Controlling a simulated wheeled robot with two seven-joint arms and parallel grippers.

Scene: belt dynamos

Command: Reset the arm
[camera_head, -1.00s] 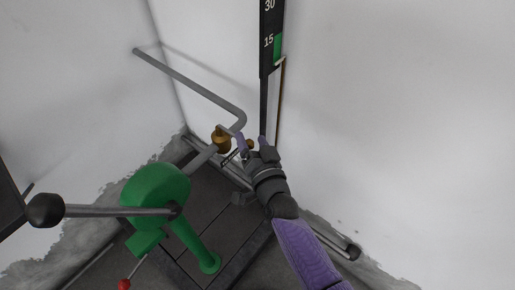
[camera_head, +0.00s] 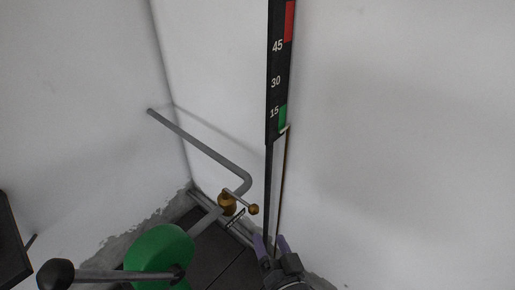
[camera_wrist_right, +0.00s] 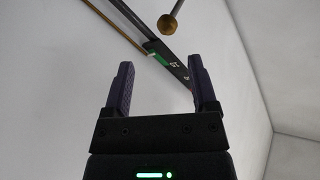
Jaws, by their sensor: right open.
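My right gripper (camera_head: 271,243) is at the bottom of the head view, below the black gauge, with its purple fingers pointing up. In the right wrist view its two fingers (camera_wrist_right: 160,88) stand apart with nothing between them. The gripper is apart from the brass valve (camera_head: 227,204), whose small lever ends in a brass knob (camera_head: 253,210). A brass knob (camera_wrist_right: 167,24) also shows beyond the fingers in the wrist view. My left gripper is out of view.
A green machine (camera_head: 160,250) with a crank ending in a black ball (camera_head: 56,275) is at lower left. A grey pipe (camera_head: 200,146) runs along the wall. The black gauge strip (camera_head: 276,100) stands upright at the back. Wall space to the right is clear.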

